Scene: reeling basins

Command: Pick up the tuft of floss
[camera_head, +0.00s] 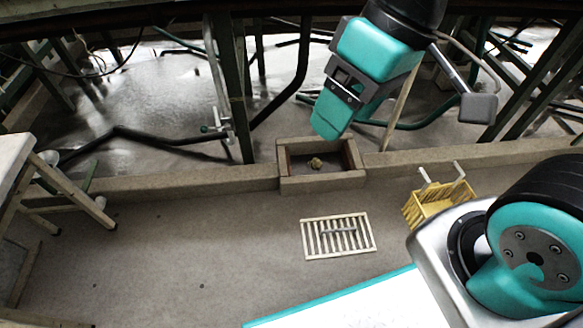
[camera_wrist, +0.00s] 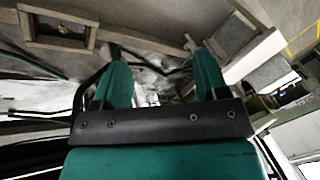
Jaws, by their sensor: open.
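The tuft of floss (camera_head: 315,163) is a small yellowish clump. It lies inside a square stone-rimmed basin (camera_head: 290,186) set in the low kerb. In the wrist view the tuft (camera_wrist: 58,27) shows small and dark inside the basin at the upper left. My gripper (camera_head: 333,118) has teal fingers and hangs above and a little right of the basin in the head view, apart from the tuft. In the wrist view its two fingers (camera_wrist: 161,75) stand apart with nothing between them.
A slatted grate (camera_head: 312,240) with a handle lies on the floor in front of the basin. A yellow slatted basket (camera_head: 428,207) with two pale handles stands right of it. Dark pipes and posts stand behind the kerb. A pale stool (camera_head: 72,190) is at left.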

